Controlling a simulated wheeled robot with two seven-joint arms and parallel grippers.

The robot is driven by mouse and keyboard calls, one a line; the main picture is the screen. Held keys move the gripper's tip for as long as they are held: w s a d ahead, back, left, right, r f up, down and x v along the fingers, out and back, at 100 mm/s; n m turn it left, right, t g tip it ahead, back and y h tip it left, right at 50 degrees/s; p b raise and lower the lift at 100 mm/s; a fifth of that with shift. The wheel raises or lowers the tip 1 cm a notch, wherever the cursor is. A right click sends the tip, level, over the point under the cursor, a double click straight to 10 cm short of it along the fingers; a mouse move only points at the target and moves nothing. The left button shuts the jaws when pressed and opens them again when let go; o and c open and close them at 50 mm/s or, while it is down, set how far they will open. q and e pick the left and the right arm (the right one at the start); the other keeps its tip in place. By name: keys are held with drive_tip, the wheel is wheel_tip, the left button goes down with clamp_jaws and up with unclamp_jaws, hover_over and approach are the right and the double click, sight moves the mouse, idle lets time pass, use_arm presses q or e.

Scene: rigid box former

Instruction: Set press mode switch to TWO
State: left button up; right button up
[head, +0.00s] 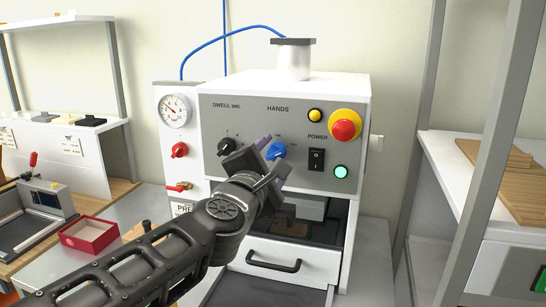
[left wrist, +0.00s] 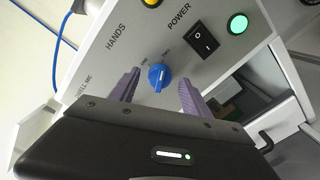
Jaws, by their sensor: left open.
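The blue mode switch knob (head: 277,150) is on the grey front panel of the press, below the word HANDS. It also shows in the left wrist view (left wrist: 159,78), with two small position labels above it; which one it points to I cannot tell for sure. My left gripper (head: 268,157) is open in front of the panel. In the left wrist view its purple fingers stand on either side of the knob, apart from it. Whether the fingertips reach as deep as the knob is unclear. My right gripper is not in view.
A black dwell knob (head: 226,146) is left of the blue knob. A power rocker (head: 316,159), a green lit button (head: 341,172) and a red emergency button (head: 344,130) are to the right. A drawer handle (head: 274,265) sticks out below. A red box (head: 90,236) stands at left.

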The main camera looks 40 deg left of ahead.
use_arm(q)
drive_tip(key=p+v, duration=0.2)
drive_tip(key=v, duration=0.5)
idle(0.6)
